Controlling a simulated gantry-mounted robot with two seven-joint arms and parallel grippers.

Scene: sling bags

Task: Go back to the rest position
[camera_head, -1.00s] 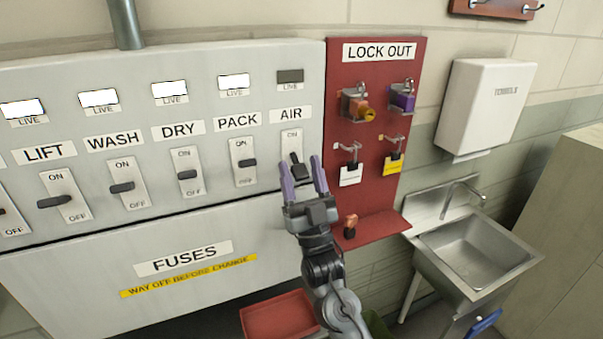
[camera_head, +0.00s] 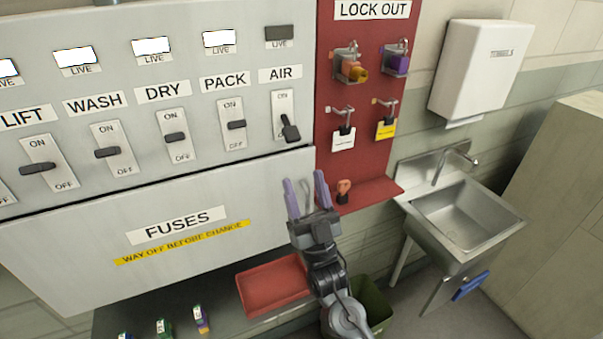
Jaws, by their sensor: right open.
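My right gripper (camera_head: 308,194) is open and empty, its two purple fingers pointing up. It is in front of the lower right part of the grey switch panel (camera_head: 60,225), below the AIR switch (camera_head: 289,129) and apart from it. The AIR switch handle points down toward OFF, and the live window above it (camera_head: 279,33) is dark. The LIFT, WASH, DRY and PACK switches sit to its left with lit windows. My left gripper is out of view.
The red LOCK OUT board (camera_head: 364,150) holds padlocks and tags; an orange-red item (camera_head: 343,189) is on its ledge. A red tray (camera_head: 262,303) and green bin (camera_head: 372,302) are below. A sink (camera_head: 462,215) and towel dispenser (camera_head: 482,65) are right. Small boxes (camera_head: 200,318) stand lower left.

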